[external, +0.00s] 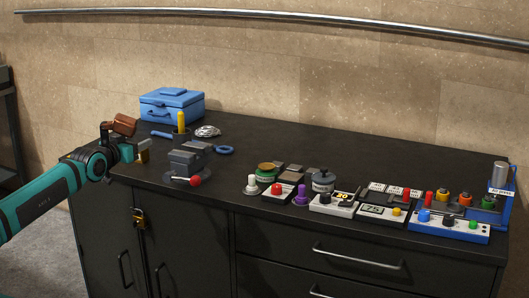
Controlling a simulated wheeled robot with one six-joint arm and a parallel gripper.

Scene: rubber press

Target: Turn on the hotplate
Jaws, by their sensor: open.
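My gripper (143,150) is at the left, above the left end of the dark bench, with its small jaws open and nothing visible between them. It is apart from the devices. I cannot tell for sure which device is the hotplate. A white unit with a display (382,212) is farther right. Small switches and markings are too small to read.
A vise with a red knob (189,161) stands near my gripper. A blue toolbox (171,105) is behind. A blue panel with several coloured buttons (449,229) and a press (490,205) are at the right. A padlock (139,218) hangs on the cabinet. The bench's back middle is clear.

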